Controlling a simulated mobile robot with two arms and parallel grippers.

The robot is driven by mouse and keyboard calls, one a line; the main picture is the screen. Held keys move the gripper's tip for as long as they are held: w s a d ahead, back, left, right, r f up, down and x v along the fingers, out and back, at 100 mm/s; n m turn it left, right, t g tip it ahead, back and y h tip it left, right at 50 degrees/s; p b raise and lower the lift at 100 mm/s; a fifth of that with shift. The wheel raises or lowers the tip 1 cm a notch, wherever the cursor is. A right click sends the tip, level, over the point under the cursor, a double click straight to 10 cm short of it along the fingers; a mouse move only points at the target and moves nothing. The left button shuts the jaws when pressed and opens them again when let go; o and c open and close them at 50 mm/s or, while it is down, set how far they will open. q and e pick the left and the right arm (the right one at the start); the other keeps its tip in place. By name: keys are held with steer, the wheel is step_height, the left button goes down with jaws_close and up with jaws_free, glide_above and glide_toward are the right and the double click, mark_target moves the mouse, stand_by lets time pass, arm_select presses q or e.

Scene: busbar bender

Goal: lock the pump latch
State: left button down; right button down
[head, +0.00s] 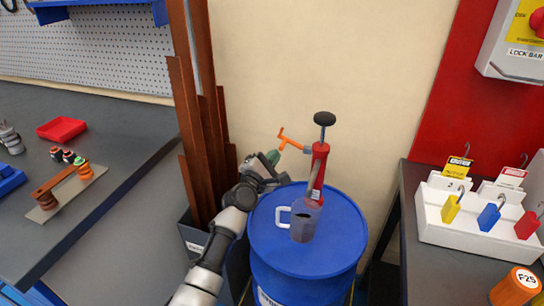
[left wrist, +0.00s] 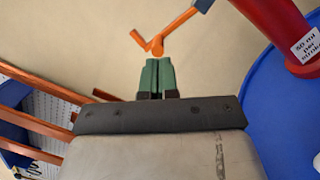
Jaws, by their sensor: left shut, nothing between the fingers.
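The red pump (head: 319,172) stands upright on the blue drum (head: 270,243), with a black knob (head: 324,118) on top. An orange T-shaped latch handle (head: 291,139) sticks out to its left on a short blue-grey piece. In the left wrist view the orange handle (left wrist: 155,45) is just beyond the fingertips, and the pump's red body (left wrist: 270,25) is at upper right. My left gripper (head: 273,157) has green fingers, shut and empty, just below and left of the handle. In the left wrist view the fingertips (left wrist: 156,61) appear very close to the handle; I cannot tell if they touch.
A clear jug (head: 304,220) with a white handle stands on the drum in front of the pump. Brown bars (head: 187,120) stand upright in a dark bin left of the drum. A white lockout-tag box (head: 470,232) sits on the right bench. A workbench (head: 110,130) is at left.

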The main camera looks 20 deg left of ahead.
arm_select(q)
steer(key=shift+r, duration=0.1)
steer(key=shift+r+m+p, duration=0.15)
steer(key=shift+m+p, duration=0.25)
steer(key=shift+p, duration=0.05)
steer(key=shift+d+r+m+p, duration=0.1)
steer(key=shift+r+m+p, duration=0.35)
steer(key=shift+m+p, duration=0.2)
steer(key=d+r+m+g+p, duration=0.2)
steer(key=d+r+m+p, duration=0.3)
steer(key=m+p, duration=0.6)
steer(key=p, duration=0.2)
steer(key=shift+s+d+g+p, duration=0.2)
steer(key=shift+g+p, duration=0.1)
steer(key=shift+p, duration=0.1)
steer(key=shift+a+r, duration=0.1)
steer(key=shift+r, duration=0.05)
stand_by(0.4)
